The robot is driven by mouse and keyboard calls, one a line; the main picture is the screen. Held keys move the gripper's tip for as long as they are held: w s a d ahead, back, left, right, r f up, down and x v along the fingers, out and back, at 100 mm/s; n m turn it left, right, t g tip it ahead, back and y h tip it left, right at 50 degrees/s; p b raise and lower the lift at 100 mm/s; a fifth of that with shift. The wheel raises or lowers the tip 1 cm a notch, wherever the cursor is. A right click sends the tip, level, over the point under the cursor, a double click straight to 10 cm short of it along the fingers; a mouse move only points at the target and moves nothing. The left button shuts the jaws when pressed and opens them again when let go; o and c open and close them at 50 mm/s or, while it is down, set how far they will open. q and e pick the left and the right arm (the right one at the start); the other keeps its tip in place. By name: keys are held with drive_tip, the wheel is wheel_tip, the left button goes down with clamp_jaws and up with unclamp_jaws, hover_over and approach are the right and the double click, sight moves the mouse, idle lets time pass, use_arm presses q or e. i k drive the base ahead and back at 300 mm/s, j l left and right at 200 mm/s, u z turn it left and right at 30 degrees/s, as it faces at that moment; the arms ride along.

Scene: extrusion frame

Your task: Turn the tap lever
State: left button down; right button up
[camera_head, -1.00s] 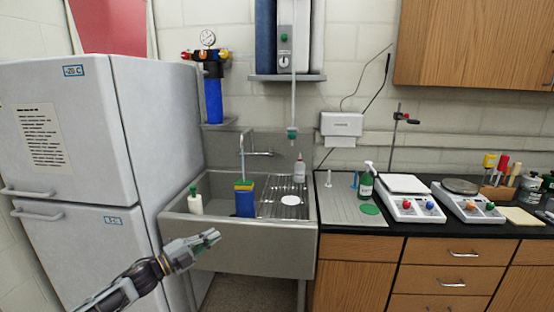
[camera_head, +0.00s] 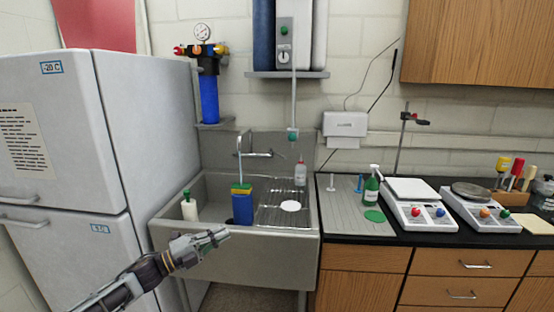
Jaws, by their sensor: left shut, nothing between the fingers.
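The tap (camera_head: 241,155) is mounted on the back wall of the grey sink, with a tall thin spout and a horizontal bar. The tap lever (camera_head: 266,154) seems to be part of that bar; it is too small to tell its exact position. My left gripper (camera_head: 222,235) is shut and empty. It is in front of the sink's front wall in the picture, below and to the left of the tap and apart from it. My right gripper is not in view.
The sink (camera_head: 260,256) holds a blue container (camera_head: 242,208) with a yellow-green top, a white bottle (camera_head: 189,208) and a rack with a white disc (camera_head: 290,206). A clear bottle (camera_head: 300,172) stands at the back. A fridge (camera_head: 60,150) borders the left.

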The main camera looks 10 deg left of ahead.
sight(270, 150)
drive_tip(key=i, duration=1.75)
